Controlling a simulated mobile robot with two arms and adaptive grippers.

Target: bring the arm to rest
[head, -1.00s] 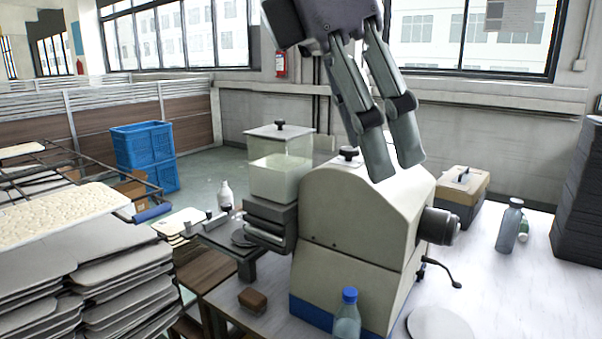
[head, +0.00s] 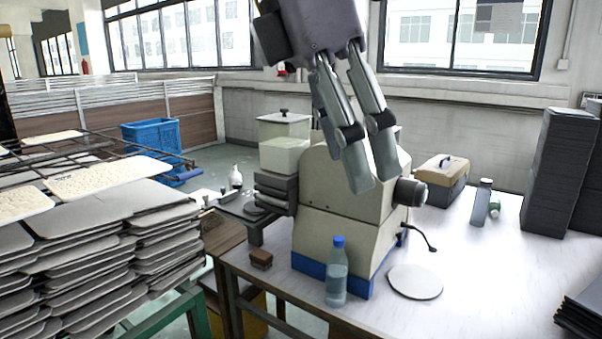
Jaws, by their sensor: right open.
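My right gripper (head: 372,184) comes down from the top of the head view. Its fingers point downward, slightly apart, with nothing between them. In the picture it overlaps the upper part of the cream machine (head: 335,243), which stands on the white table (head: 460,280). I cannot tell how far the fingertips are from the machine. My left gripper is not in view.
A blue-capped bottle (head: 337,275) and a round disc (head: 415,281) are at the machine's front. A toolbox (head: 440,180) and grey bottle (head: 481,202) stand behind right. Stacked trays (head: 95,262) fill the left. Dark stacks (head: 560,170) stand right. The table's right middle is clear.

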